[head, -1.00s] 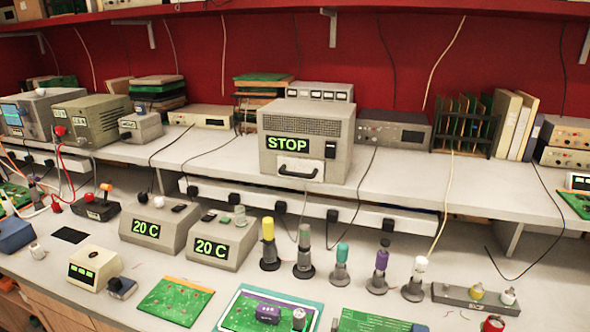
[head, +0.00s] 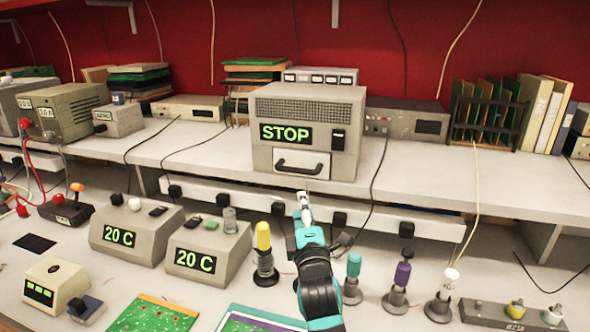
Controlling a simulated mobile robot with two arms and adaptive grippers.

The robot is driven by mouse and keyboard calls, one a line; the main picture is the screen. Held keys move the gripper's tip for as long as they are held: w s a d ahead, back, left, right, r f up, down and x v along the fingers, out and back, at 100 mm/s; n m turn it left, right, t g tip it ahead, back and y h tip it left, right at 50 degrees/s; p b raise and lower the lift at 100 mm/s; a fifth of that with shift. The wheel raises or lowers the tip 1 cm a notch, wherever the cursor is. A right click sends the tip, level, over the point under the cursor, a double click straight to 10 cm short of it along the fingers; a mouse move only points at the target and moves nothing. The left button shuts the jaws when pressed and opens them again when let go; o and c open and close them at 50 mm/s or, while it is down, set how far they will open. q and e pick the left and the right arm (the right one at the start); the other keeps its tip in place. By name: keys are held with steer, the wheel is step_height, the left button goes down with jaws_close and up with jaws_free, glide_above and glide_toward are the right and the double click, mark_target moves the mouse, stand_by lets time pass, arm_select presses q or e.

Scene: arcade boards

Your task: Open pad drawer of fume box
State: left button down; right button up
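The fume box (head: 345,110) is a grey cabinet on the raised shelf, with a vent grille on top and a green "STOP" display (head: 286,134). Its pale pad drawer (head: 302,156), low on the front, looks flush and closed, with a dark bar handle (head: 299,168). My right gripper (head: 303,199) reaches up from the bottom, just below and apart from the drawer in the picture. Its pale fingertips look close together, but I cannot tell whether they are open or shut. Nothing is visible between them. My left gripper is not in view.
Bottles in stands, one with a yellow top (head: 263,236) and one purple (head: 402,272), flank my arm. Two "20 C" units (head: 206,255) stand to the left. A white power strip (head: 420,222) runs under the shelf edge. Loose cables hang beside the box.

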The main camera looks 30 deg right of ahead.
mark_target(295, 170)
steer(key=p+x, duration=0.3)
steer(key=x, duration=1.1)
steer(key=shift+w+d+f, duration=0.1)
steer(key=shift+w+d, duration=0.05)
steer(key=shift+w, duration=0.25)
steer(key=shift+w+d+p, duration=0.2)
steer(key=shift+w+p, duration=0.1)
jaws_close()
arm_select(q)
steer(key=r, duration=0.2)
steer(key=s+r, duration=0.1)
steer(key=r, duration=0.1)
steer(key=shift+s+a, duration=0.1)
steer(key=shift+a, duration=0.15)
